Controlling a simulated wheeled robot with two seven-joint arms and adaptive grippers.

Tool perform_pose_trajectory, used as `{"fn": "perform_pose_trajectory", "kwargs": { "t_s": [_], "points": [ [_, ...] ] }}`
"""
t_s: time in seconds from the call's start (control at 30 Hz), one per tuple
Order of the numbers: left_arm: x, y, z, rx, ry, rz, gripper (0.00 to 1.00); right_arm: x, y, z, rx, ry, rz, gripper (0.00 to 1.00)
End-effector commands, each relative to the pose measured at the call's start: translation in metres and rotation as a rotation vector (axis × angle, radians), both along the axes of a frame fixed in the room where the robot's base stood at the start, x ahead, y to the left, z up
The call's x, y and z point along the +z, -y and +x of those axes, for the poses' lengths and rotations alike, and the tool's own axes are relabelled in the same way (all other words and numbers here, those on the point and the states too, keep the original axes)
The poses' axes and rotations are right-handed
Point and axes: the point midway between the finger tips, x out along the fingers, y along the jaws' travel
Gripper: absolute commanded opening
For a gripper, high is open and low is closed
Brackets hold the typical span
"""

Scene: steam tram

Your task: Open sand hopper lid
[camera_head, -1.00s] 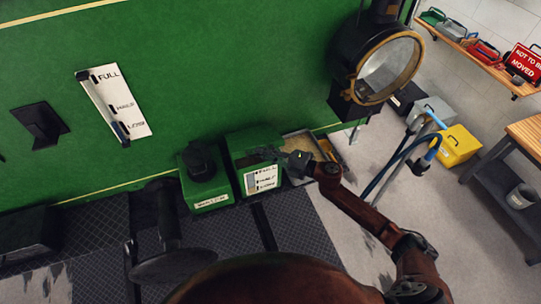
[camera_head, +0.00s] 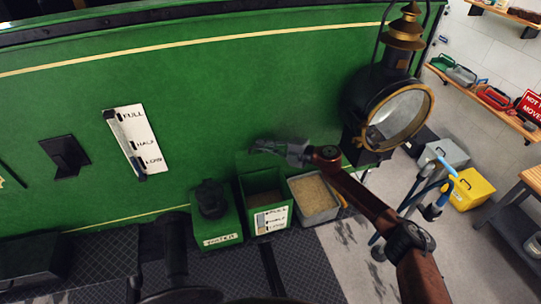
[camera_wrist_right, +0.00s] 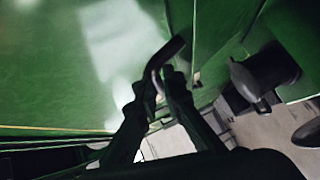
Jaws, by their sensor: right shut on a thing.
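The sand hopper (camera_head: 250,222) is a green box with a FULL/HALF/LOW label on its front, low against the green tram side. Its top is open and sand shows inside. Its green lid (camera_head: 262,177) stands raised at the back, near the tram side, and blends into the green behind it. My right gripper (camera_head: 266,147) is at the lid's upper edge. In the right wrist view my right gripper (camera_wrist_right: 168,78) is shut on a dark bent handle (camera_wrist_right: 170,52).
A green WATER box (camera_head: 216,228) with a black cap stands left of the hopper. A tray of sand (camera_head: 314,196) is on its right. A large brass-rimmed lamp (camera_head: 398,115) juts out above right. A yellow box (camera_head: 470,190) stands on the floor at right.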

Motion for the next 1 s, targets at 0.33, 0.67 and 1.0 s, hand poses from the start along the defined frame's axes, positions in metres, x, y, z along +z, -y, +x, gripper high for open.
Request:
{"fn": "perform_pose_trajectory", "kwargs": {
  "t_s": [0.33, 0.67, 1.0],
  "points": [
    [0.013, 0.0, -0.006, 0.001, -0.006, 0.001, 0.4, 0.01, -0.002, 0.023, -0.008, -0.097, -0.036, 0.0],
    [0.014, 0.0, -0.005, 0.001, -0.006, 0.001, 0.4, 0.009, -0.001, 0.026, -0.011, -0.112, -0.041, 0.0],
    [0.014, 0.0, -0.003, 0.0, -0.004, 0.001, 0.4, 0.008, -0.001, 0.026, -0.011, -0.112, -0.041, 0.18]
  ]
}}
